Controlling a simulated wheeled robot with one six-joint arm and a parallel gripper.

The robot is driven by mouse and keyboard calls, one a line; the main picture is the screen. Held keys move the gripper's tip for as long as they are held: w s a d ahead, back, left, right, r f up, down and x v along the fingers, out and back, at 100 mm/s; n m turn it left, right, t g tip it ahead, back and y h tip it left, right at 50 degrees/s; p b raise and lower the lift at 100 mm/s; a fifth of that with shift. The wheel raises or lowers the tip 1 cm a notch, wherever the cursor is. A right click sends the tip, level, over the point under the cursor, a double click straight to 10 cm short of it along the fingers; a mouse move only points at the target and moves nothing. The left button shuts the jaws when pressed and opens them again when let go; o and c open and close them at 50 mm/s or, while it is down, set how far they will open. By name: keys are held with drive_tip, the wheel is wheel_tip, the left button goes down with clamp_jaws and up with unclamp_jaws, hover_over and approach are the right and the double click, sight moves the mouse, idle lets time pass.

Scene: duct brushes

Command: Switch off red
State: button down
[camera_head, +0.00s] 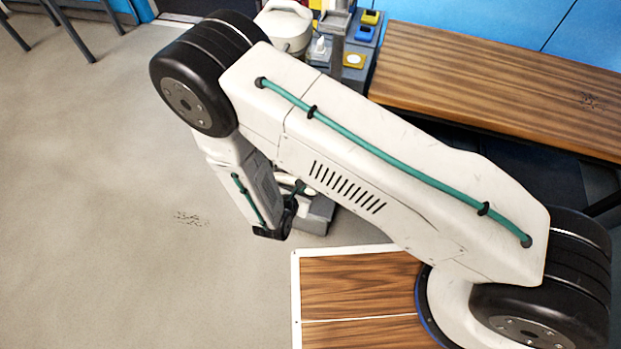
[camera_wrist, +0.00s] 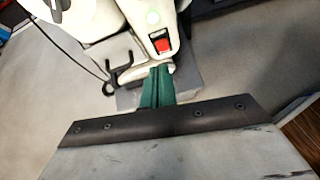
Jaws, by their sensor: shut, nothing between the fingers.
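A red switch (camera_wrist: 162,45) sits on a white machine housing (camera_wrist: 135,18) in the wrist view. A dark patch adjoins the switch, and a round pale-green light (camera_wrist: 152,18) glows above it. My gripper (camera_wrist: 159,70) has green fingers, closed together and empty. Their tips are just below the switch in the picture, close to the housing's lower edge; I cannot tell whether they touch it. In the head view my arm covers most of the machine, and the switch is hidden. The machine's grey base (camera_head: 316,215) shows beside my forearm.
A black hook with a cable (camera_wrist: 120,76) is left of my fingers. A wooden bench (camera_head: 480,75) stands at the right. A grey rack with yellow and blue items (camera_head: 357,62) and a white canister (camera_head: 285,28) stand behind. The left floor is clear, with chair legs (camera_head: 75,30) farther back.

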drive_tip(key=shift+n+y, duration=0.4)
drive_tip(key=shift+n, duration=0.3)
drive_tip(key=s+f, duration=0.1)
drive_tip(key=f, duration=0.1)
drive_tip(key=s+f, duration=0.1)
drive_tip(key=shift+s+a+f, duration=0.15)
drive_tip(key=shift+a+f, duration=0.05)
drive_tip(key=shift+f, duration=0.15)
drive_tip(key=w+r+x, duration=0.1)
drive_tip(key=r+x, duration=0.1)
drive_tip(key=x, duration=1.1)
drive_tip(key=shift+w+d+r, duration=0.2)
drive_tip(key=shift+w+d, duration=0.1)
drive_tip(key=shift+a, duration=0.1)
